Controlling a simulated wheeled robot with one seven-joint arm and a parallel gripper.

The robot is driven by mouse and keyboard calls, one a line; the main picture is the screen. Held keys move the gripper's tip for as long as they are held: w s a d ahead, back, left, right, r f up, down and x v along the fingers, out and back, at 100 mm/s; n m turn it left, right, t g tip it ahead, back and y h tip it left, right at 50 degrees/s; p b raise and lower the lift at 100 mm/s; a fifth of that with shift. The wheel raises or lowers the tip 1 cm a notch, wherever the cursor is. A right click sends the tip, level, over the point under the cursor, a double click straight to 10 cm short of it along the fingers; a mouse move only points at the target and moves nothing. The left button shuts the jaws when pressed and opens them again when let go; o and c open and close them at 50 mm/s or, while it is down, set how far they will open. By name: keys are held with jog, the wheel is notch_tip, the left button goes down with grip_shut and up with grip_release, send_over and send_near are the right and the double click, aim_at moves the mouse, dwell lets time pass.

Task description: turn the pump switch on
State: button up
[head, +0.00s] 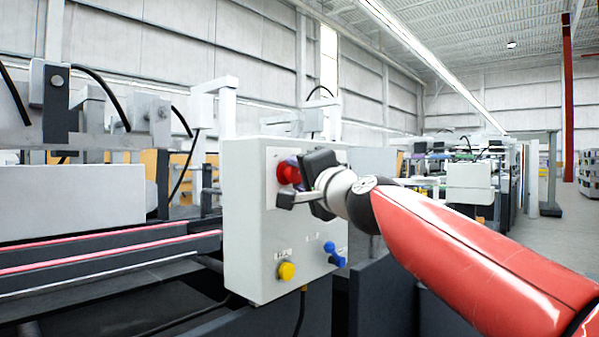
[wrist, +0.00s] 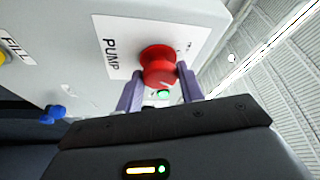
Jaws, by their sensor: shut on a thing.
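The pump switch is a round red knob (head: 288,173) on the upper part of the light grey control box (head: 246,235). In the wrist view the red knob (wrist: 159,66) sits on a white plate marked PUMP (wrist: 111,54). My gripper (head: 292,184) is at the knob, coming from the right. In the wrist view its two purple fingers (wrist: 160,84) stand on either side of the knob and are shut on it. The knob's pointer direction cannot be made out.
A yellow knob (head: 287,271) and a blue knob (head: 335,255) sit lower on the same box. Part of a FILL label (wrist: 16,47) shows in the wrist view. Machine rails (head: 110,247) lie left of the box; dark panels (head: 383,297) stand below my arm.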

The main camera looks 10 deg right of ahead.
jog(key=shift+m, duration=0.4)
jog(key=o, duration=1)
jog(key=shift+b+v, duration=0.4)
jog(key=shift+v, duration=3.5)
jog(key=s+f+n+g+h, duration=0.1)
jog(key=s+f+n+g, duration=0.3)
jog(key=f, duration=1)
jog(key=s+a+f+n+g+h, duration=0.1)
jog(key=s+f+g, duration=0.4)
jog(key=s+f, duration=0.5)
jog(key=s+f+n+g+h, duration=0.3)
jog(key=s+f+n, duration=0.3)
jog(key=f, duration=1.2)
jog(key=shift+s+a+n+g, duration=0.3)
jog(key=shift+s+a+g, duration=0.15)
jog(key=shift+g, duration=0.25)
